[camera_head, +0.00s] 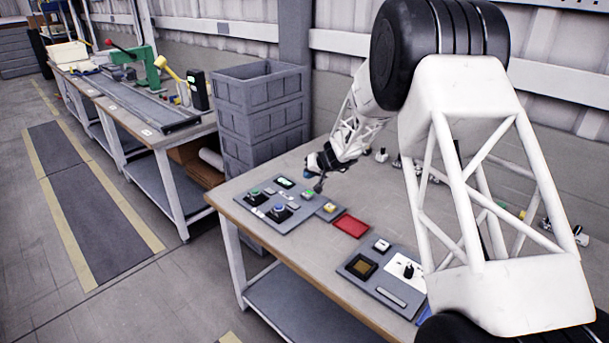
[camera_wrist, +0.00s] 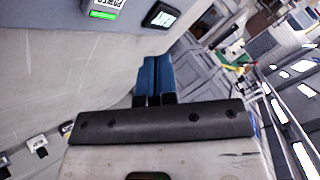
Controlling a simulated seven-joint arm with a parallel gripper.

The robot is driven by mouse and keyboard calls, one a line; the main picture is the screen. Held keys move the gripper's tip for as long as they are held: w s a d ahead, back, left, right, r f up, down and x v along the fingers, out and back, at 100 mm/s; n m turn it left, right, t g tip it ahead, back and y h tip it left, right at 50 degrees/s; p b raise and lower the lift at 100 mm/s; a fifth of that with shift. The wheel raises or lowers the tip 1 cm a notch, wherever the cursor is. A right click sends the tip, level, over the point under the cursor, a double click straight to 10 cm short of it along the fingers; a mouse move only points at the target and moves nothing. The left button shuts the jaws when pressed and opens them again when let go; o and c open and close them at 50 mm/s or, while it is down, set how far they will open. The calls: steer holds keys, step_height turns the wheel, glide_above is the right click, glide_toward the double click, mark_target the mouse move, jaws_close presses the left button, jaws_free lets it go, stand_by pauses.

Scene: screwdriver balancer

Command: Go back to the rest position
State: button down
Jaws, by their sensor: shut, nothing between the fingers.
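My gripper (camera_head: 310,168) hangs over the far side of the workbench (camera_head: 240,188), above and behind the left control panel. Its blue fingers (camera_wrist: 153,75) are closed together in the wrist view, with nothing visible between them. They point toward the grey crates (camera_wrist: 200,68). In the head view my white arm reaches in from the right and covers part of the bench.
A red tray (camera_head: 350,226) and a second grey panel (camera_head: 388,295) lie nearer the front. Stacked grey crates (camera_head: 262,117) stand behind the bench's left end. Several small items lie partly behind my arm.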

steer(key=s+d+r+g+h, duration=0.1)
steer(key=s+d+r, duration=0.1)
steer(key=s+r, duration=0.65)
steer(key=s+d+r, duration=0.1)
steer(key=s+r, duration=0.4)
steer(key=s, duration=0.6)
steer(key=s+d+r+g+h, duration=0.1)
steer(key=s+d+r, duration=0.1)
steer(key=s+r, duration=0.65)
steer(key=s+d+h, duration=0.2)
steer(key=s+d, duration=0.2)
steer(key=s, duration=1.4)
steer(key=s+d+m+g+h, duration=0.1)
steer(key=s+d+h, duration=0.2)
steer(key=s, duration=1.4)
steer(key=shift+s+d+f, duration=0.15)
steer(key=shift+s+d, duration=0.25)
steer(key=shift+d, duration=0.4)
steer(key=shift+w, duration=0.1)
